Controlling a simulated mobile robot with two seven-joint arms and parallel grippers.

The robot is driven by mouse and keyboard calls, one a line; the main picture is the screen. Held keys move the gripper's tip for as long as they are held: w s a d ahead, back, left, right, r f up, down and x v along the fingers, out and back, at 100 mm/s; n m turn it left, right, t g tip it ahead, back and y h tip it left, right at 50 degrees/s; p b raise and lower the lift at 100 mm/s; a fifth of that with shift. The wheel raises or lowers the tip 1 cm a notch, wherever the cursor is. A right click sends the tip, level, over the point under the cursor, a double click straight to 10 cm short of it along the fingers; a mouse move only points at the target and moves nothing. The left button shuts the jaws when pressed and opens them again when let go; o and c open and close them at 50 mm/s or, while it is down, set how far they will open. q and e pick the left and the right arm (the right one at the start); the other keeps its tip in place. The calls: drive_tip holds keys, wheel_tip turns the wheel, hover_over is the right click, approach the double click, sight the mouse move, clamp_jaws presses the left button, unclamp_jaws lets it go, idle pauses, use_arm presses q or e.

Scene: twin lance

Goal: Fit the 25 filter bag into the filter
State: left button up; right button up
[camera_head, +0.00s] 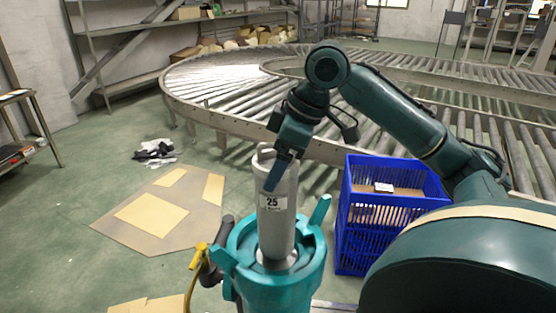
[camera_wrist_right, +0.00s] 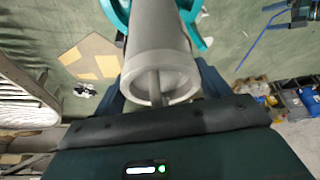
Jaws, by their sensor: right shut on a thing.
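The 25 filter bag (camera_head: 275,210) is a grey-white cylinder with a label reading 25. It stands upright over the teal filter housing (camera_head: 310,262), with its lower end at or inside the round opening. How deep it sits is hard to tell. My right gripper (camera_head: 277,175) is shut on the upper part of the bag. In the right wrist view the bag (camera_wrist_right: 158,65) lies between the fingers, its rimmed end and a bar across it facing the camera. Part of the teal housing (camera_wrist_right: 118,12) shows behind it. My left gripper is not in view.
A blue crate (camera_head: 362,225) with items inside stands right of the housing. A curved roller conveyor (camera_head: 220,112) runs behind. Flat cardboard (camera_head: 125,240) and dark gloves or rags (camera_head: 155,150) lie on the floor at left. A yellow-handled hose or valve (camera_head: 197,258) is on the housing's left.

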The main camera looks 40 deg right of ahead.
use_arm(q)
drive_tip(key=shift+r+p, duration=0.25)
drive_tip(key=shift+p, duration=0.05)
idle(0.4)
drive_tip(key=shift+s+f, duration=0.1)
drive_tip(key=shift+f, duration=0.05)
idle(0.3)
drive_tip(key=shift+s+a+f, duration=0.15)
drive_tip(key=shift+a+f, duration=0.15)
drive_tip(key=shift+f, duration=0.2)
